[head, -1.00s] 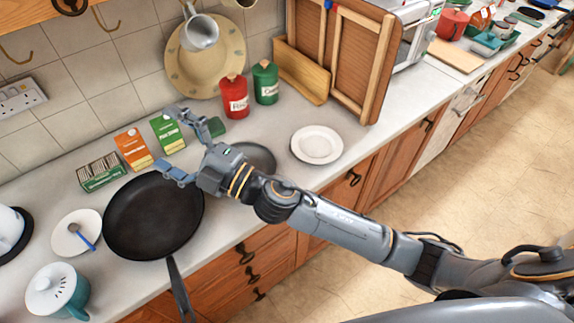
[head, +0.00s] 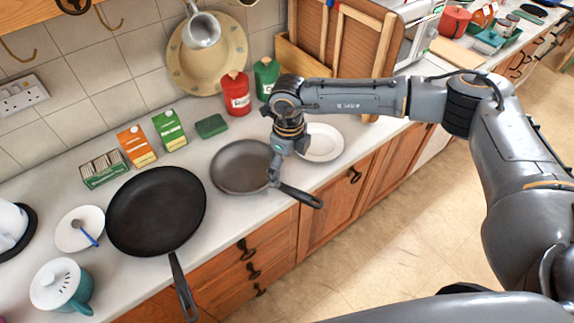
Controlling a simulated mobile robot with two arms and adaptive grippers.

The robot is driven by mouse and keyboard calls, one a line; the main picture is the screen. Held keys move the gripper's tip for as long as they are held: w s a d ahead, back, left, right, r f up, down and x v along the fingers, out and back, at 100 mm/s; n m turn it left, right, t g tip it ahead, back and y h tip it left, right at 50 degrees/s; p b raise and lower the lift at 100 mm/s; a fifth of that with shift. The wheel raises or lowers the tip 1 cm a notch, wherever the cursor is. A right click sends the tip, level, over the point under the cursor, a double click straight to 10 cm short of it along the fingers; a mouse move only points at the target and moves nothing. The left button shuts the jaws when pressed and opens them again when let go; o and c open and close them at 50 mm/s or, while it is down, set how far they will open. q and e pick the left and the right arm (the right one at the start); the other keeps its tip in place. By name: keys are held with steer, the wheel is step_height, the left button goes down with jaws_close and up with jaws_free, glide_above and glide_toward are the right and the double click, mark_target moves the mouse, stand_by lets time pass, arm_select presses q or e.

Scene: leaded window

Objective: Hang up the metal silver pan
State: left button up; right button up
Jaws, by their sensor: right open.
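The silver metal pan (head: 238,167) lies flat on the counter, its dark handle (head: 302,196) pointing to the lower right past the counter's front edge. My right gripper (head: 274,180) points down at the root of that handle, where the handle meets the pan. Its jaws are open; the far finger is partly hidden, and I cannot tell whether they touch the handle. Brass hooks (head: 108,20) hang under the wooden shelf at the upper left, and another hook (head: 17,50) is farther left. My left gripper is out of view.
A large black frying pan (head: 155,212) lies left of the silver pan. A white plate (head: 322,143) is just behind my right gripper. Cartons (head: 137,146), a green sponge (head: 211,126) and red (head: 236,94) and green canisters stand behind. A small metal pot (head: 201,30) hangs against the wall.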

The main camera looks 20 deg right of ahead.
mark_target(288, 188)
step_height(288, 188, down, 9)
steer(key=b, duration=0.5)
steer(key=shift+a+r, duration=0.1)
steer(key=shift+r, duration=0.05)
steer(key=shift+f+b, duration=0.5)
steer(key=shift+b, duration=0.15)
jaws_close()
steer(key=shift+r, duration=0.2)
